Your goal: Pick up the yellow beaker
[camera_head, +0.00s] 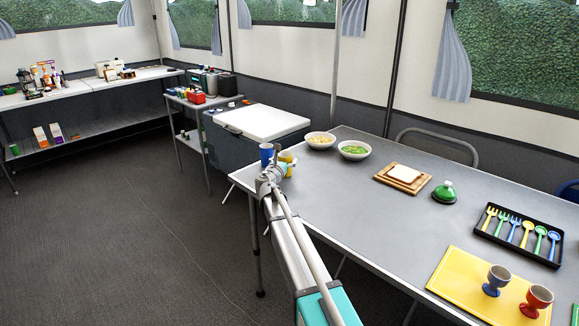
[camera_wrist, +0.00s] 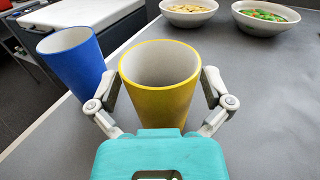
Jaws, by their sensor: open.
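The yellow beaker (camera_wrist: 160,105) stands upright on the grey table in the wrist view, with a pale inside. In the head view the yellow beaker (camera_head: 287,161) shows only partly, behind my gripper (camera_head: 270,180). In the wrist view my gripper (camera_wrist: 158,92) is open, with one finger on each side of the yellow beaker. I cannot tell whether the fingers touch it. A blue beaker (camera_wrist: 72,70) stands close by on the left, near the left finger. It also shows in the head view (camera_head: 266,152).
Two bowls (camera_head: 321,141) (camera_head: 354,150) stand beyond the beakers on the table (camera_head: 375,215). A bread board (camera_head: 402,179), green-domed item (camera_head: 445,191), cutlery tray (camera_head: 518,235) and yellow mat (camera_head: 470,280) with two egg cups lie to the right. The table's left edge is close.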

